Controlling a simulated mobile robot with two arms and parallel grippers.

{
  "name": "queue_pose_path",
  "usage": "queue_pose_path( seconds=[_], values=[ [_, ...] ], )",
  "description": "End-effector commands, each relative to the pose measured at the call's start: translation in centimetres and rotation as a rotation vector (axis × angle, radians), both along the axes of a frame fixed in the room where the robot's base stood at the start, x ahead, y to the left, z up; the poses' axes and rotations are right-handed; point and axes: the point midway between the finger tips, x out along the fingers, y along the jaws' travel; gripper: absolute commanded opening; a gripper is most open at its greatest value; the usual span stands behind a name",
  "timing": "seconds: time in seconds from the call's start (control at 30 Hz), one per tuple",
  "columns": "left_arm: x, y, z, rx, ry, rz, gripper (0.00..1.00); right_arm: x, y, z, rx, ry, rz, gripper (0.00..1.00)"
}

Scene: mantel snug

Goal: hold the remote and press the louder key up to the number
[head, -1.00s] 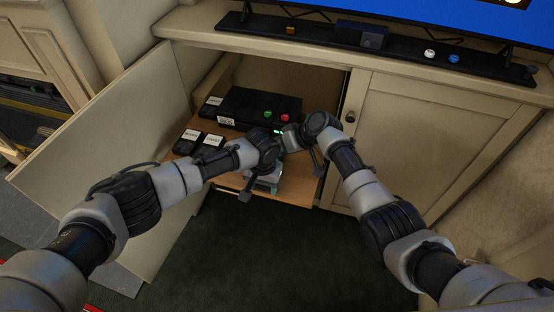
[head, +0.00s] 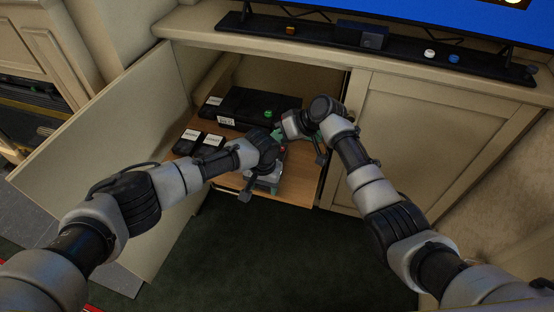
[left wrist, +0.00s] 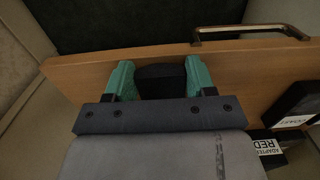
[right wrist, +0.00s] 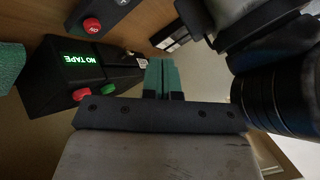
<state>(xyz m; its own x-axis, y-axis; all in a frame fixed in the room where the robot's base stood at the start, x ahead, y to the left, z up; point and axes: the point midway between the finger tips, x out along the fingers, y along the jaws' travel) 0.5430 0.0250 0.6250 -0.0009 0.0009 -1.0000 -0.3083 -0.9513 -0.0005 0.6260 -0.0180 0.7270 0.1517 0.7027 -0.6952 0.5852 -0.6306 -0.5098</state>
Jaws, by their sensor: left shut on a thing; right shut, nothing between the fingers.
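My left gripper (head: 262,185) is over the front of the pull-out shelf. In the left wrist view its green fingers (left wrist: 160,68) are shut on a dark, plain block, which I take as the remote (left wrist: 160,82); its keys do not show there. My right gripper (head: 307,131) is shut and empty, above the shelf's right side; its closed fingers (right wrist: 162,65) show in the right wrist view. I cannot make out the louder key. The screen (head: 430,12) shows blue with a cropped yellow shape; no number is readable.
A wooden shelf (head: 230,182) carries a black box (head: 240,106), labelled boxes (head: 188,142) and a device (right wrist: 75,75) reading "NO TAPE" with red and green buttons. Another red button (right wrist: 92,25) shows near it. An open door (head: 110,150) stands left.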

Motion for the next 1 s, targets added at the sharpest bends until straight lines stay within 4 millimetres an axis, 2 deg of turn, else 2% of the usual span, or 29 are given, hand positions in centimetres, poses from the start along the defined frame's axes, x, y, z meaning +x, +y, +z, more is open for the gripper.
queue_pose_path(
  seconds=[0.4, 0.43, 0.6, 0.87, 1.0],
  values=[
    [0.01, 0.00, 0.02, 0.000, 0.000, 0.000, 0.29, 0.02, -0.01, -0.01, 0.001, -0.001, -0.001, 0.00],
    [0.01, 0.00, 0.02, 0.000, 0.000, 0.000, 0.58, 0.02, 0.00, -0.01, 0.001, -0.001, -0.001, 0.00],
    [0.01, 0.00, 0.02, 0.000, 0.000, 0.000, 0.84, 0.02, 0.00, -0.01, 0.001, -0.001, -0.001, 0.00],
    [0.01, 0.00, 0.05, 0.000, 0.000, 0.000, 0.85, 0.02, 0.00, -0.01, 0.001, -0.001, -0.001, 0.00],
    [0.06, -0.01, 0.96, -0.001, -0.001, -0.001, 0.85, 0.02, 0.00, -0.01, 0.001, -0.001, -0.001, 0.00]
  ],
)
